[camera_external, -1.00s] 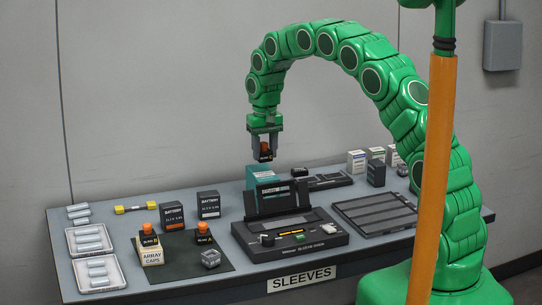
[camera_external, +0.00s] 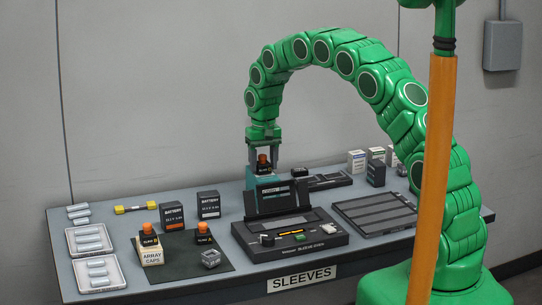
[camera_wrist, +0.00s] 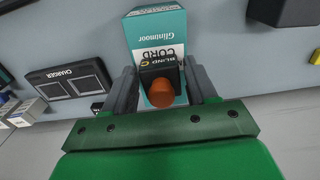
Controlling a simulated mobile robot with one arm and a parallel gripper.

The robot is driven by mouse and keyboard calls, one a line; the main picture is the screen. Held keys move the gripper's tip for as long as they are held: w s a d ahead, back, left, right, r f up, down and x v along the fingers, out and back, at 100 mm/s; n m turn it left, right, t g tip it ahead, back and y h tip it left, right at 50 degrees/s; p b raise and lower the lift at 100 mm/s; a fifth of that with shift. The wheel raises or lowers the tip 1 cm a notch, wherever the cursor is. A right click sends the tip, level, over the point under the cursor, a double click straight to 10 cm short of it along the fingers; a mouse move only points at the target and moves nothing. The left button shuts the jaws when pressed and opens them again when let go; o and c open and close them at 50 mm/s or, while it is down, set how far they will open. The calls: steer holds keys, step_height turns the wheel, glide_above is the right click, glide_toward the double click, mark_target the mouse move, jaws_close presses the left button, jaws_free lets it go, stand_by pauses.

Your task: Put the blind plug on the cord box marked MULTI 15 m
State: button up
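A blind plug (camera_external: 263,164), a black block lettered BLIND C with an orange knob, sits on top of the teal cord box (camera_external: 252,180). In the wrist view the plug (camera_wrist: 160,72) stands on the box (camera_wrist: 157,30), whose visible print reads Glinimoor CORD; I cannot read MULTI 15 m. My gripper (camera_external: 263,167) is around the plug, its fingers on both sides. In the wrist view my gripper (camera_wrist: 161,88) looks open, with narrow gaps beside the plug.
The black sleeve oven (camera_external: 290,237) stands in front of the box. Similar orange-knobbed plugs stand on the ARRAY CAPS box (camera_external: 152,257) and the dark mat (camera_external: 185,262). Two batteries (camera_external: 209,205) stand left. A charger (camera_wrist: 70,80) and small boxes (camera_external: 357,160) are to the right.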

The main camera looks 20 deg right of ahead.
mark_target(263, 156)
steer(key=shift+o, duration=0.8)
step_height(263, 156, up, 12)
steer(key=s+d+r, duration=0.7)
steer(key=s+d, duration=0.1)
steer(key=s, duration=0.2)
steer(key=s+d+r+g, duration=0.1)
steer(key=s+d, duration=0.3)
steer(key=s, duration=0.9)
steer(key=s+d+r, duration=0.2)
steer(key=s+d, duration=0.2)
steer(key=s, duration=0.9)
steer(key=s+d+f, duration=0.1)
steer(key=s+f, duration=0.1)
steer(key=s, duration=0.6)
steer(key=s+d+f, duration=0.1)
steer(key=s, duration=0.7)
steer(key=shift+s+d+f+g, duration=0.15)
steer(key=shift+s+f+g, duration=0.2)
steer(key=shift+g, duration=0.05)
steer(key=shift+o, duration=0.3)
